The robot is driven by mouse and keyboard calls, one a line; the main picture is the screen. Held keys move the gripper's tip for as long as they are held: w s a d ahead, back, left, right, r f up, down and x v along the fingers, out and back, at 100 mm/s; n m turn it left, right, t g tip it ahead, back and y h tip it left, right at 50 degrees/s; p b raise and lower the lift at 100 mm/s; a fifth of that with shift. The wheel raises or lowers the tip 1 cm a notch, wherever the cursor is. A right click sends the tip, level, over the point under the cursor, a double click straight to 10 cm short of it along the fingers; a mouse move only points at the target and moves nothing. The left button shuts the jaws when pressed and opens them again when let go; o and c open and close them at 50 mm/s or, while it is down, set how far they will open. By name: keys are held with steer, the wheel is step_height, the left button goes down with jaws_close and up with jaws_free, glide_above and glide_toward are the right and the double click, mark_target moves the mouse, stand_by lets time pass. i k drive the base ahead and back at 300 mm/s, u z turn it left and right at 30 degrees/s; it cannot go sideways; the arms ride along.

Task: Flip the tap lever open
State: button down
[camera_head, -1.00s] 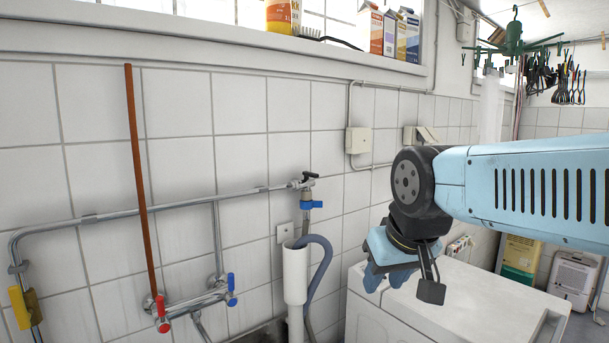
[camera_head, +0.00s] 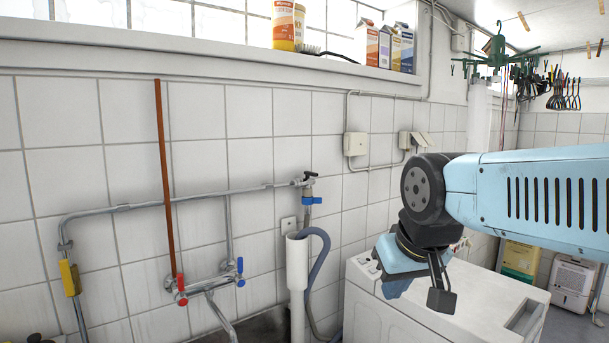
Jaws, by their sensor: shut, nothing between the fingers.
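The tap (camera_head: 308,183) is at the end of the horizontal grey pipe on the tiled wall, near the middle of the view. A blue lever (camera_head: 313,201) sits across its lower body, roughly level, and a black handle (camera_head: 311,175) is on top. My gripper (camera_head: 391,283) hangs pointing down, to the right of the tap and lower in the picture, in front of the white machine. It is shut and empty, and apart from the tap. Its fingertips are partly hard to make out.
A white standpipe (camera_head: 297,270) with a grey hose (camera_head: 323,270) stands below the tap. A mixer tap (camera_head: 208,283) with red and blue knobs and a brown rod (camera_head: 165,180) are to the left. The white machine (camera_head: 385,318) is below my gripper. Cartons (camera_head: 385,48) stand on the sill.

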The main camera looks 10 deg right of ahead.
mark_target(307, 173)
steer(key=u, duration=0.85)
steer(key=k, duration=0.6)
steer(key=z, duration=0.6)
steer(key=i, duration=1)
steer(key=z, duration=0.05)
